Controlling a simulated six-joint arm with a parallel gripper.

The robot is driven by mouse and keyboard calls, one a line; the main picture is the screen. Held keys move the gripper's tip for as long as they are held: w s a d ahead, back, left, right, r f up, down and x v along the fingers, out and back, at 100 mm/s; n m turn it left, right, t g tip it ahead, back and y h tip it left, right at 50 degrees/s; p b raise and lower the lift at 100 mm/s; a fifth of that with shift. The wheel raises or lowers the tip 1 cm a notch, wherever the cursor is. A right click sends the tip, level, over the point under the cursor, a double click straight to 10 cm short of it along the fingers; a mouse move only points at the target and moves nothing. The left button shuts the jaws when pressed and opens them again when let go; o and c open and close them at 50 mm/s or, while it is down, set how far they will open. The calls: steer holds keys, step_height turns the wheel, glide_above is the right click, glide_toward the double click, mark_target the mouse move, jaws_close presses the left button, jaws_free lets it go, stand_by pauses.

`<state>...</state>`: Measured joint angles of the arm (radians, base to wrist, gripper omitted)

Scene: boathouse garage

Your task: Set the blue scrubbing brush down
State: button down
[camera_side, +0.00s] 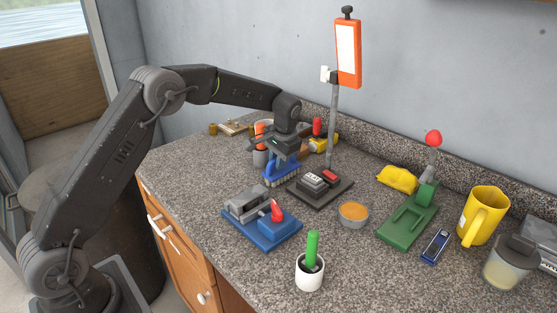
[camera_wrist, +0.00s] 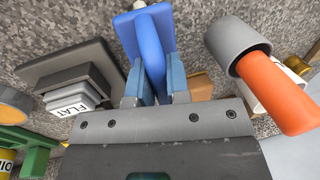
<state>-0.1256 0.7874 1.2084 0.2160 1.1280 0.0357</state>
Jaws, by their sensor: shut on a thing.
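The blue scrubbing brush (camera_side: 280,173) is upright under my gripper (camera_side: 286,156), with its pale bristles facing down. My gripper is shut on the brush's handle. From the side view I cannot tell whether the bristles touch the granite counter (camera_side: 190,182) or hang just above it.
A dark base with grey and red blocks (camera_side: 328,176) is right of the brush. A grey cup (camera_side: 260,158) holding an orange-handled thing is close behind left. A blue-based device (camera_side: 262,232) is in front. Bare counter lies left of the brush.

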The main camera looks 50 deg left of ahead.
steer(key=shift+f, duration=0.15)
steer(key=c, duration=1)
jaws_free()
steer(key=shift+c, duration=0.5)
steer(key=c, duration=0.3)
steer(key=d+r, duration=0.3)
steer(key=r, duration=1.1)
steer(key=shift+r, duration=0.35)
